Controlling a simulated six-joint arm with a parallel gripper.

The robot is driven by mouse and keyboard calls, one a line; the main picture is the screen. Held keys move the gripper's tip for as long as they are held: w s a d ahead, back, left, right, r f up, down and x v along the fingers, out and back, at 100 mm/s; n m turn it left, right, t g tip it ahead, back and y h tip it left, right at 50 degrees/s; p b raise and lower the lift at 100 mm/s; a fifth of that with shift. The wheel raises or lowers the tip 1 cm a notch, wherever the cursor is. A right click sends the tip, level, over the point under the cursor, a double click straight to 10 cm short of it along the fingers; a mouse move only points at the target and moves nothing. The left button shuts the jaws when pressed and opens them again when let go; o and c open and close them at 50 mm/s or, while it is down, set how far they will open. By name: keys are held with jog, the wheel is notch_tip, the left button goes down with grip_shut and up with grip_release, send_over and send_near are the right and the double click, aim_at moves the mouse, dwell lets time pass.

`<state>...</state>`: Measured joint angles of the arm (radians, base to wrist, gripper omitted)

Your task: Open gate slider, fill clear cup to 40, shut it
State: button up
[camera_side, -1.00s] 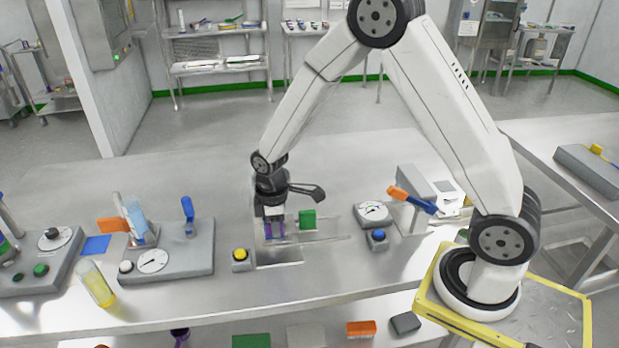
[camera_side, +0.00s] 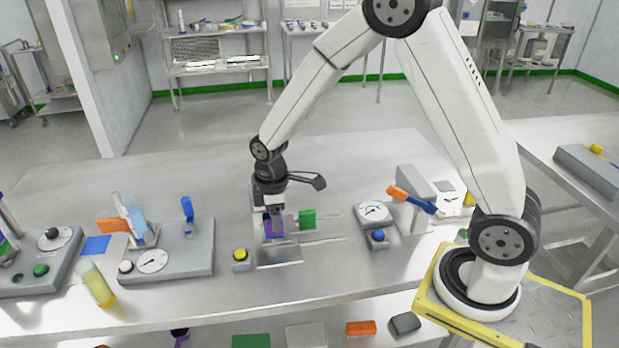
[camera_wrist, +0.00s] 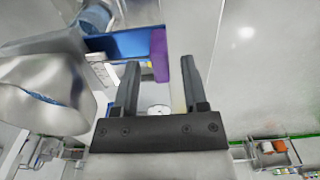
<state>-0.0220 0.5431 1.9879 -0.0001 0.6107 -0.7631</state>
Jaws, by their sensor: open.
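My gripper (camera_side: 272,212) is open above the middle of the steel bench, over a purple part (camera_side: 274,229). In the wrist view the purple piece (camera_wrist: 160,54) stands at the end of a blue bar (camera_wrist: 120,42), in the gap between the fingertips (camera_wrist: 160,68); I cannot tell whether either finger touches it. Whether it is the gate slider's handle is not certain. A green block (camera_side: 307,218) sits just right of the gripper. A clear vessel with bluish contents (camera_side: 137,222) stands on the left grey base; I cannot tell whether it is the task's cup.
A yellow button box (camera_side: 241,257) is left of the gripper. A dial (camera_side: 373,212) and blue button box (camera_side: 377,238) are to the right, near an orange-and-blue lever (camera_side: 412,200). The bench behind the gripper is clear.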

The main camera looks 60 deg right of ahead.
jog(key=shift+r, duration=2)
jog(key=shift+s+r+m, duration=0.2)
jog(key=shift+s+m, duration=0.2)
jog(key=shift+s, duration=0.1)
jog(key=s+r+m+t, duration=0.1)
jog(key=s+m+t, duration=0.1)
jog(key=s+m, duration=0.6)
jog(key=s+d, duration=0.1)
jog(key=s, duration=0.2)
jog(key=shift+s+r+t, duration=0.2)
jog(key=shift+s+t, duration=0.1)
jog(key=shift+s, duration=0.05)
